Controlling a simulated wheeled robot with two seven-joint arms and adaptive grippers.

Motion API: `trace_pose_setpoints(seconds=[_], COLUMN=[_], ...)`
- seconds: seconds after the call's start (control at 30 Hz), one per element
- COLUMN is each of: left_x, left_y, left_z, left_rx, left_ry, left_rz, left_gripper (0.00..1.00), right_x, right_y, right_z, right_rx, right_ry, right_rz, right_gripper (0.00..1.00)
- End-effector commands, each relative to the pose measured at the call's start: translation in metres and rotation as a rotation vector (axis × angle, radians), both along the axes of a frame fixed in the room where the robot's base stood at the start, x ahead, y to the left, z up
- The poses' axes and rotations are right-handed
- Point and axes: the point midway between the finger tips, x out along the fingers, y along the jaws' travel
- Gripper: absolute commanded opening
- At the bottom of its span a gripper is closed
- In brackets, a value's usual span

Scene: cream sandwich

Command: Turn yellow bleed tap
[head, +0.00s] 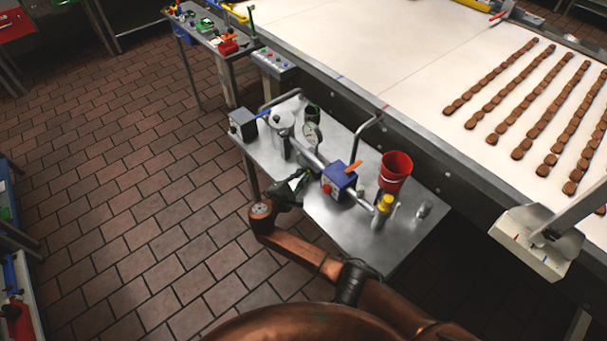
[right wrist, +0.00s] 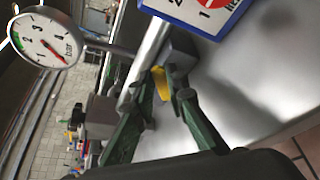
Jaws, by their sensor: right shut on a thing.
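The yellow bleed tap (right wrist: 160,82) shows in the right wrist view as a small yellow handle beside a metal pipe (right wrist: 150,58). My right gripper (right wrist: 165,85) has its dark green fingers on either side of the tap and is shut on it. In the head view my right gripper (head: 298,182) is low at the near edge of the steel table (head: 335,217), and it hides the tap there. A round pressure gauge (right wrist: 45,38) marked bar, with a red needle, is at the upper left of the right wrist view. My left gripper is not in view.
A blue box (head: 340,176) with an orange lever sits on the pipework close to my right gripper. A red bucket (head: 396,170) and a yellow-topped fitting (head: 386,202) stand at the right. A conveyor (head: 400,60) with biscuit rows lies behind. Tiled floor at the left is clear.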

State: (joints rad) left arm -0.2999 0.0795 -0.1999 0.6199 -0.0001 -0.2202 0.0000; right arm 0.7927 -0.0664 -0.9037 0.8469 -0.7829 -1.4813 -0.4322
Motion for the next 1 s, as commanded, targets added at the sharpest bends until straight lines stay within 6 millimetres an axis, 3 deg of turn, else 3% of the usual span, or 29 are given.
trace_pose_setpoints(seconds=[0.2, 0.23, 0.5, 0.8, 1.0], left_x=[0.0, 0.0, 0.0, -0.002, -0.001], left_y=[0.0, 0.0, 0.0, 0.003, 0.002], left_z=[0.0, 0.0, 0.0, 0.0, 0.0], left_rx=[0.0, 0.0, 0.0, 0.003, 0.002], left_ry=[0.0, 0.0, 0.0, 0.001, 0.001], left_rz=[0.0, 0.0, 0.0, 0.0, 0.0], left_gripper=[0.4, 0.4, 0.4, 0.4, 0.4], right_x=[0.0, 0.0, 0.0, -0.002, -0.023], right_y=[0.0, 0.0, 0.0, 0.002, 0.018], right_z=[0.0, 0.0, 0.0, 0.0, 0.006], right_rx=[0.0, 0.0, -0.001, -0.001, 0.005], right_ry=[0.001, 0.001, 0.002, 0.002, 0.003], right_rz=[0.0, 0.0, 0.0, 0.001, 0.003], right_gripper=[0.0, 0.14, 0.3, 0.3, 0.3])
